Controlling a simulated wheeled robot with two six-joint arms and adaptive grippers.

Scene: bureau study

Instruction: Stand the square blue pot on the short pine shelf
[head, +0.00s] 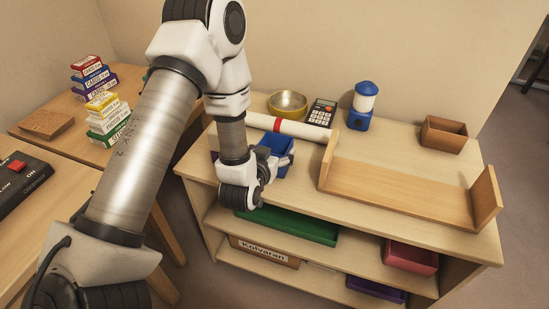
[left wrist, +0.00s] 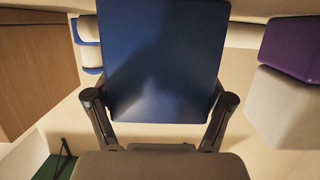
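The square blue pot (head: 276,144) is at the left part of the cabinet top, partly hidden by my left gripper. My left gripper (head: 270,168) reaches it from the front, its fingers along two opposite sides. In the left wrist view the pot's blue face (left wrist: 165,60) fills the space between the fingers (left wrist: 160,103), which look closed against it. Whether the pot touches the cabinet top is not clear. The short pine shelf (head: 400,190) lies to the right on the cabinet top, a flat board with raised ends, empty. My right gripper is not in view.
Behind the pot are a white roll (head: 290,126), a brass bowl (head: 288,103), a calculator (head: 322,111) and a blue-and-white jar (head: 362,104). A wooden box (head: 443,134) stands at the back right. Lower shelves hold a green tray (head: 290,226) and other bins.

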